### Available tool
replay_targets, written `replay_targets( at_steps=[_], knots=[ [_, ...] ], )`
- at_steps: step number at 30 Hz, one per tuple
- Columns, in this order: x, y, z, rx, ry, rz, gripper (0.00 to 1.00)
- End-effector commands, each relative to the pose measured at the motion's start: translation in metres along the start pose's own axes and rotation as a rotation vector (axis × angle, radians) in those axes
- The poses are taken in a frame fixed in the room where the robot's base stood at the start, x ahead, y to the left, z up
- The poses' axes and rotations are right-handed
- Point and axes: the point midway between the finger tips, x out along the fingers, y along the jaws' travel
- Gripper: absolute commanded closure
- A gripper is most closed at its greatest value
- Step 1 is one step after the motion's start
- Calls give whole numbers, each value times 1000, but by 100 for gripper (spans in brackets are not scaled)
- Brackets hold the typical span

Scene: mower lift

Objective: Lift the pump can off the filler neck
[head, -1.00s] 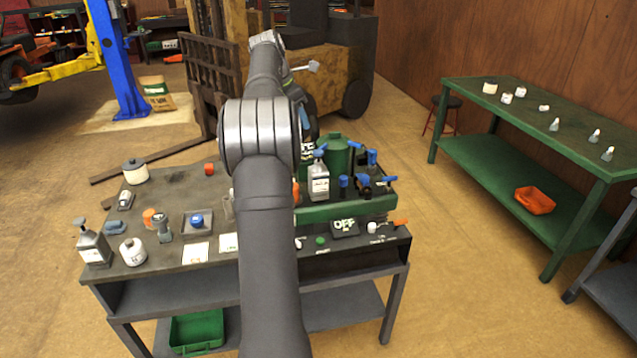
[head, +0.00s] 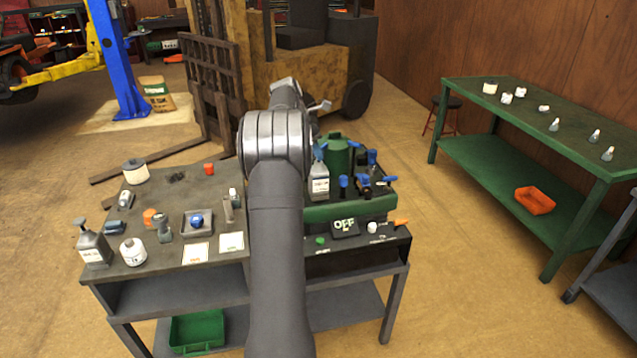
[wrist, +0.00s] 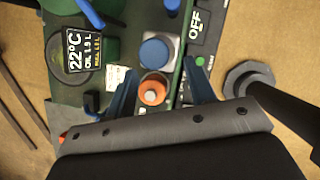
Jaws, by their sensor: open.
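The pump can (head: 319,184) is a grey bottle with a white label and a blue top. It stands upright on the green machine (head: 350,209) in the head view. In the wrist view, the grey can with a round blue top (wrist: 156,52) is seen from above, just ahead of and between my fingertips. My gripper (wrist: 158,66) is open, its two blue fingers apart with nothing held. An orange cap (wrist: 153,92) shows between the fingers, nearer the palm. I cannot tell whether the fingers reach down to the can's height. The filler neck is hidden. In the head view my arm hides the gripper.
A green tank (head: 336,150) and blue-handled valves (head: 363,181) stand close to the can. An OFF panel (head: 345,228) is at the machine's front. A green table (head: 560,120) stands at right.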

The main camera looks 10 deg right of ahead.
Motion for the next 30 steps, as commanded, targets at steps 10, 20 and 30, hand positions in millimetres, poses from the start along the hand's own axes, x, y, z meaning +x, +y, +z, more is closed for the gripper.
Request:
replay_targets(
  at_steps=[10,20,30],
  knots=[
    [44,2,2,1,0,0,50],
    [44,2,2,0,0,0,78],
    [44,2,2,0,1,0,100]
  ],
)
